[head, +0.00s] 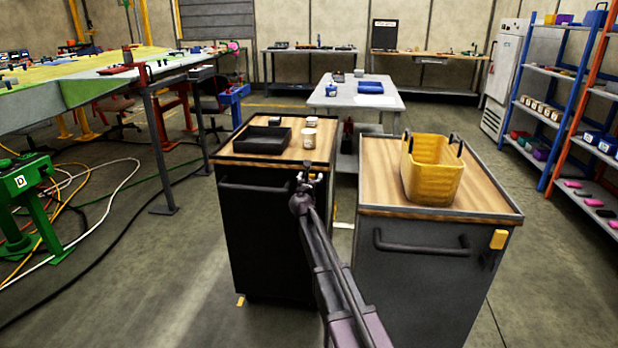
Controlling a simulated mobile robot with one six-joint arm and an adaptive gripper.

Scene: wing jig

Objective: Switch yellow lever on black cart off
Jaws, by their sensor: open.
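The black cart (262,245) with a wooden top stands in the middle of the head view. My gripper (307,168) is at the upper right front corner of this cart, small in the picture and open. A small yellow patch (313,178) shows right at the gripper; it may be the yellow lever, mostly hidden by my gripper and arm. I cannot tell its position or whether the gripper touches it. The dark grey cart (420,275) to the right has a yellow lever-like part (499,239) at its upper right front.
A black tray (262,140) and a small tub (309,138) stand on the black cart. A yellow basket (432,172) stands on the grey cart. A narrow gap separates the carts. A green stand (30,205) and loose cables lie left; floor before the black cart is clear.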

